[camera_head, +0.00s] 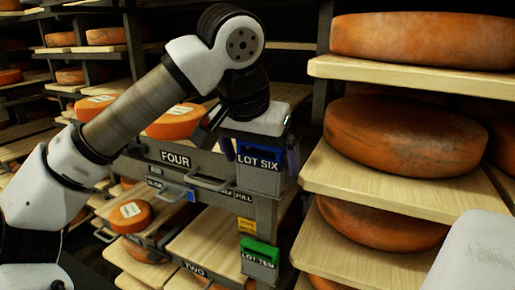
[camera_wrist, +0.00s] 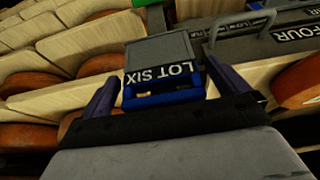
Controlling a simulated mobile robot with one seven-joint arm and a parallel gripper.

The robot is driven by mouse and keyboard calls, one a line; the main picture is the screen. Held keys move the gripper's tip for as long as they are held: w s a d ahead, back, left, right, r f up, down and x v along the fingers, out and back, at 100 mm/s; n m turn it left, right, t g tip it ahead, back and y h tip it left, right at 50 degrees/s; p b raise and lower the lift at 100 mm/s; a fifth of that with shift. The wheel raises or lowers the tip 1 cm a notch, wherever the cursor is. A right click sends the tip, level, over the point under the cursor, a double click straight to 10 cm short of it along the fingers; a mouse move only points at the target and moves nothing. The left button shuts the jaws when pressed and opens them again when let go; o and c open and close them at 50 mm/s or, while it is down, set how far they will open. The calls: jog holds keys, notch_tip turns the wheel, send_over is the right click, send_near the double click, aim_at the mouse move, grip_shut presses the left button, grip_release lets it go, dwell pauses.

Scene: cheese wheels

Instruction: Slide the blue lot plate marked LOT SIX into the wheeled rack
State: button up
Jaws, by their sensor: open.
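The blue LOT SIX plate (camera_head: 258,159) is upright at the grey holder (camera_head: 261,182) on the front corner of the wheeled rack (camera_head: 210,169). Its lower part is hidden by the holder. My gripper (camera_head: 261,155) is open above the plate, one purple finger at each side. In the wrist view, the plate (camera_wrist: 165,79) is between the fingers of my gripper (camera_wrist: 166,86), with the grey holder (camera_wrist: 160,48) beyond it. Small gaps or light contact at the plate's sides cannot be told apart. The rack's wheels are out of view.
A green LOT TEN plate (camera_head: 260,250) is in a lower holder. A yellow tag (camera_head: 247,227) hangs above it. Orange cheese wheels (camera_head: 390,136) on wooden boards (camera_head: 385,187) stand close on the right. A handle (camera_head: 208,182) sticks out from the rack's front.

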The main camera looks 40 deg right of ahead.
jog(key=c, duration=1)
jog(key=shift+r, duration=0.15)
jog(key=shift+r+p, duration=3.65)
jog(key=shift+p, duration=0.05)
jog(key=shift+r, duration=1.5)
